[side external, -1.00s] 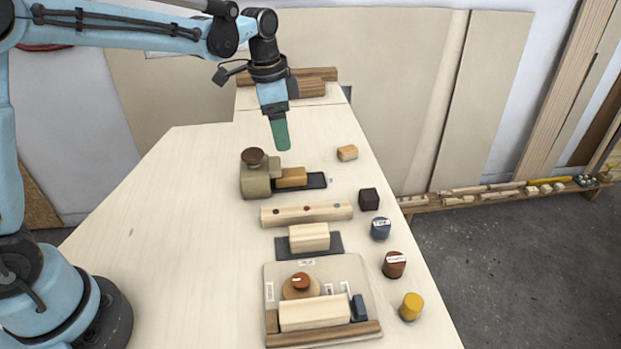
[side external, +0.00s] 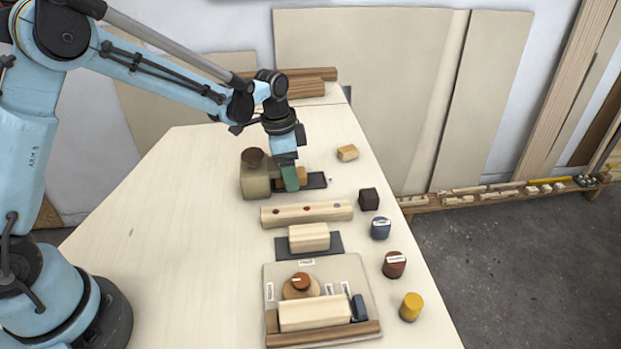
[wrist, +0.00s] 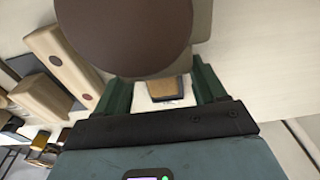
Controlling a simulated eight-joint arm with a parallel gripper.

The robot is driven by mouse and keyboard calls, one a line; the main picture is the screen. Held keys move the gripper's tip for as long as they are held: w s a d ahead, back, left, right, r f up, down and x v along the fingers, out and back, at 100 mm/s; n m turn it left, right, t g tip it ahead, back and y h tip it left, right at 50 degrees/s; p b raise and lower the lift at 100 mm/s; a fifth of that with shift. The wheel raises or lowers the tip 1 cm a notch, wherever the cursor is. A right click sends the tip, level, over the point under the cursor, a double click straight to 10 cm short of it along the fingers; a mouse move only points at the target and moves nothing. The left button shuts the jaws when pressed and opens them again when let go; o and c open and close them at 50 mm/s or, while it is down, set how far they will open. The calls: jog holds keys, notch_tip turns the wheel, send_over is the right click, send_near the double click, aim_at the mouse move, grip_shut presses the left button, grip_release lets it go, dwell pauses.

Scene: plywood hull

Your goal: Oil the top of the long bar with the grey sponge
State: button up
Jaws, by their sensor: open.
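The long pale bar (side external: 330,211) lies across the bench with a few dark and reddish spots along its top. It also shows at the left of the wrist view (wrist: 64,62). My gripper (side external: 291,187) has green fingers and is low over a small tan-topped block (side external: 275,184) on a dark plate (side external: 317,180). In the wrist view my gripper (wrist: 165,90) is open, with the block (wrist: 169,88) between its fingers. The block has a dark grey face there. I cannot tell for sure that it is the grey sponge.
An olive container (side external: 254,182) with a brown round top (side external: 252,157) stands close left of my gripper. A pale block (side external: 309,237) and a loaded tray (side external: 345,268) are nearer the camera. Several small coloured pots and blocks line the right edge. The bench's left is clear.

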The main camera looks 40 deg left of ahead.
aim_at(304, 171)
jog(key=c, duration=1.1)
jog(key=shift+w+d, duration=1.05)
jog(key=shift+w, duration=0.05)
jog(key=shift+c, duration=0.2)
jog(key=o, duration=1.1)
jog(key=shift+r, duration=0.1)
jog(key=r, duration=0.8)
jog(key=s+a+r, duration=0.1)
jog(key=r, duration=0.3)
